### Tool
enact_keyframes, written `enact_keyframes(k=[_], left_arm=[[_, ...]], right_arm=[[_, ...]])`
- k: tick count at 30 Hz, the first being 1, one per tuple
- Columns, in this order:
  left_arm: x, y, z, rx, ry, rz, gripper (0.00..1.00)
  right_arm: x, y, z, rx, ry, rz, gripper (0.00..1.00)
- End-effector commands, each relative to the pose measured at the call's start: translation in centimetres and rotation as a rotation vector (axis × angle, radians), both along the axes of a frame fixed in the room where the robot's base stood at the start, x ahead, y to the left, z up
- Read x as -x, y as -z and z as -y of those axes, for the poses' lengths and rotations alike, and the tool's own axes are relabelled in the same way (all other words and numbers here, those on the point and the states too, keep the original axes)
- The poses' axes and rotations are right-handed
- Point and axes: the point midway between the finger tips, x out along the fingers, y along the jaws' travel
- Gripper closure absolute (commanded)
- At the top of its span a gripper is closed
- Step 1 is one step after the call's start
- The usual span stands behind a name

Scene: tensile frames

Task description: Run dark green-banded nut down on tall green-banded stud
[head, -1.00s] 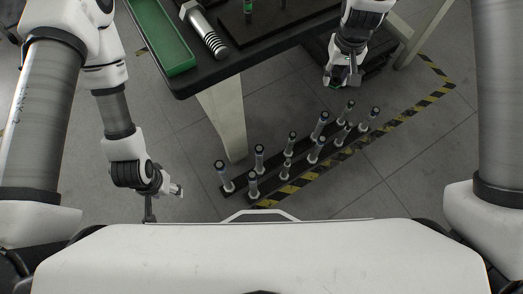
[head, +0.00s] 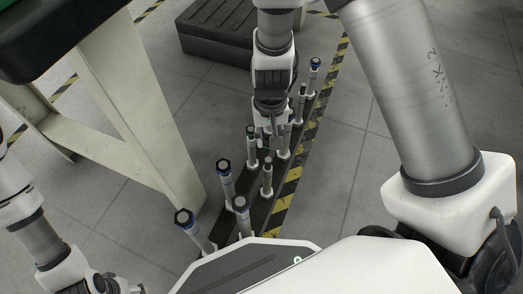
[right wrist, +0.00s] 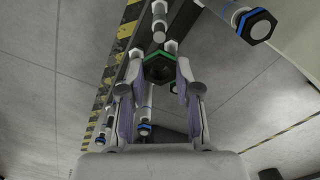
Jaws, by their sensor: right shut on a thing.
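The dark green-banded nut (right wrist: 158,68) sits between the fingertips of my right gripper (right wrist: 158,82) in the right wrist view. The gripper is shut on it. In the head view my right gripper (head: 268,138) points down among the studs. Just left of it stands a tall stud (head: 252,150) with a dark, green-edged top. I cannot tell whether the held nut is on its thread, as the gripper crowds the view. My left gripper (head: 126,287) shows only partly at the bottom left, and its jaws are not clear.
Blue-banded studs (head: 225,175) stand close by in the near left, one at the front (head: 190,224). Another blue-banded stud (head: 315,72) stands at the far end. A table leg (head: 150,130) is left of the row, and yellow-black tape (head: 290,190) runs along its right.

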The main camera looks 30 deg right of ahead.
Motion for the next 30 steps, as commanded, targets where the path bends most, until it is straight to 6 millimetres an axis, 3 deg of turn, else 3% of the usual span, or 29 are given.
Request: enact_keyframes(k=[1, 10, 19, 30], left_arm=[[0.0, 1.9, 0.0, 0.0, -0.001, 0.001, 0.42], [-0.1, 3.3, 0.0, 0.0, -0.001, 0.003, 0.42], [-0.8, 6.8, -0.1, -0.004, 0.005, 0.022, 0.42], [-1.2, 7.4, -0.1, -0.006, 0.01, 0.033, 0.42]], right_arm=[[0.2, 1.8, 0.1, 0.001, 0.007, 0.001, 1.0], [0.5, 3.1, 0.1, 0.004, 0.02, 0.001, 1.0], [0.5, 6.6, 0.2, 0.004, 0.019, 0.001, 1.0], [0.5, 7.1, 0.2, 0.004, 0.019, 0.001, 1.0]])
